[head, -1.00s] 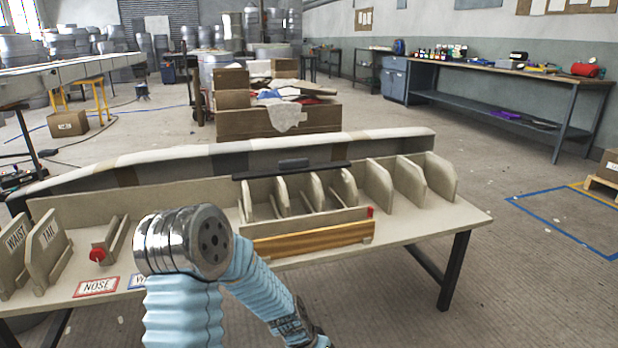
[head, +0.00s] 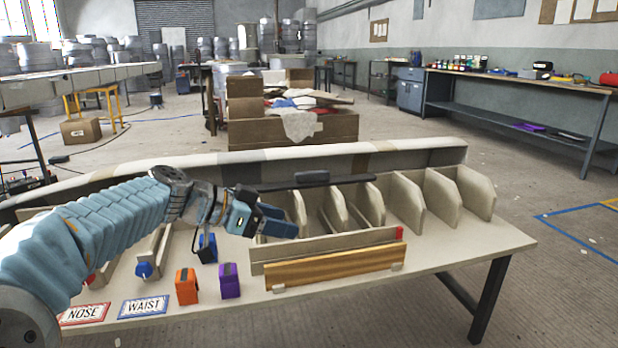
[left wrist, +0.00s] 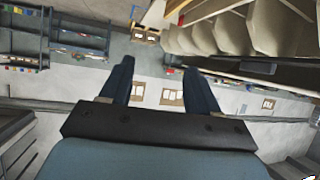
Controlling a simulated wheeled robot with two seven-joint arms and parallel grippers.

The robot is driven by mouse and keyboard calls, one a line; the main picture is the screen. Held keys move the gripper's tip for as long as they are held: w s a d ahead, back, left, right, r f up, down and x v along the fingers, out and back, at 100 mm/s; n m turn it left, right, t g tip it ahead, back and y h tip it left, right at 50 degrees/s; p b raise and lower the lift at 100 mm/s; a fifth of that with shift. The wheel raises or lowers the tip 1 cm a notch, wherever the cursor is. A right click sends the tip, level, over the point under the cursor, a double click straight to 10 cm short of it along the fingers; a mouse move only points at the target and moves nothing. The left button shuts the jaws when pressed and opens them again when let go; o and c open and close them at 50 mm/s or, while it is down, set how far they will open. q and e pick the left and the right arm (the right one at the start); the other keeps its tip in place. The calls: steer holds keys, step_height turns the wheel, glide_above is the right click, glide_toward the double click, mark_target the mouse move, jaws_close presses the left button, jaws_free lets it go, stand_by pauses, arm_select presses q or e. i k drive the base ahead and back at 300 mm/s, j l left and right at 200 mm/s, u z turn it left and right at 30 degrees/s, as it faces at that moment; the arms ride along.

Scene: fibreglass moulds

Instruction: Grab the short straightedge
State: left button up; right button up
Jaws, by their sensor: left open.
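A dark straight bar with a raised grip (head: 312,179) lies across the tops of the rack's dividers. A wooden straight strip (head: 333,264) rests along the rack's front, held by small clips. I cannot tell for sure which one is the short straightedge. My left gripper (head: 288,222) is over the left part of the rack, below and left of the dark bar's grip in the picture, apart from both pieces. In the left wrist view its two dark fingers (left wrist: 158,70) stand apart with nothing between them. My right gripper is not in view.
The divided rack (head: 440,200) stands on a beige table (head: 470,245). Orange (head: 186,286) and purple (head: 230,281) blocks, a blue knob (head: 144,270) and NOSE and WAIST labels lie near the front left. A long curved mould (head: 430,152) runs behind. The table's right end is clear.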

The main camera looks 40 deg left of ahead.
mark_target(315, 179)
steer(key=i+j, duration=0.4)
steer(key=j, duration=0.15)
steer(key=i+j, duration=0.4)
steer(key=j, duration=0.2)
